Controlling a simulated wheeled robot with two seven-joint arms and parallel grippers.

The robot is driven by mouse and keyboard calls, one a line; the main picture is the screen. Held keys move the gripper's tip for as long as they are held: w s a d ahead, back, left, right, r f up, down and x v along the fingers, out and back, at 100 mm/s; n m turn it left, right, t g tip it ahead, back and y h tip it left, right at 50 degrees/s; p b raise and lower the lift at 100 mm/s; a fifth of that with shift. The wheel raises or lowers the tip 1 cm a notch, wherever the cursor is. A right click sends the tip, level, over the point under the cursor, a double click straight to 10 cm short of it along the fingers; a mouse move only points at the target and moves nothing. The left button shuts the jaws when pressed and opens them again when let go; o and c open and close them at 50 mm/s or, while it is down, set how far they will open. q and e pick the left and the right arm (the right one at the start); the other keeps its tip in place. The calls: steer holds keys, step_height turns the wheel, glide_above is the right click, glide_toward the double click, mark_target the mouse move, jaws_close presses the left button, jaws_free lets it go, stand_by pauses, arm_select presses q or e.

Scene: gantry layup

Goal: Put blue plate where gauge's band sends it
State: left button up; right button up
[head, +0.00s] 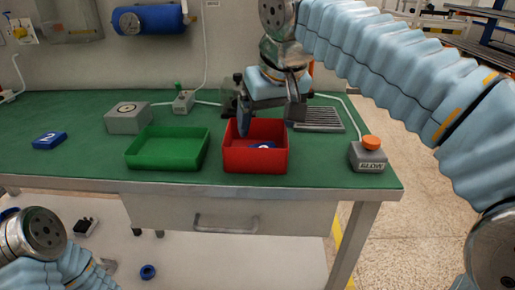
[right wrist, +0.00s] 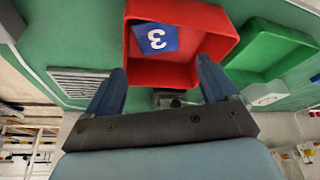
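A blue plate marked 3 (head: 263,145) lies inside the red bin (head: 255,161). In the right wrist view the same plate (right wrist: 155,38) lies on the floor of the red bin (right wrist: 180,75). My right gripper (head: 266,122) is above the red bin, fingers apart and pointing down, with nothing between them (right wrist: 158,76). Another blue plate, marked 2 (head: 49,140), lies on the green mat at the far left. A grey box with a round dial on top (head: 127,118), perhaps the gauge, stands behind the green bin; its reading is too small to tell. My left gripper is out of view.
The green bin (head: 168,150) is empty, just left of the red one. A grey ribbed plate (head: 319,119) and an orange-topped box marked GLOW (head: 369,155) are to the right. A small box with a green knob (head: 183,101) stands behind. The mat between plate 2 and the green bin is clear.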

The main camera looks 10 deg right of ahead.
steer(key=v, duration=1.3)
steer(key=shift+r+p, duration=0.4)
steer(key=shift+r, duration=0.05)
steer(key=shift+s, duration=0.1)
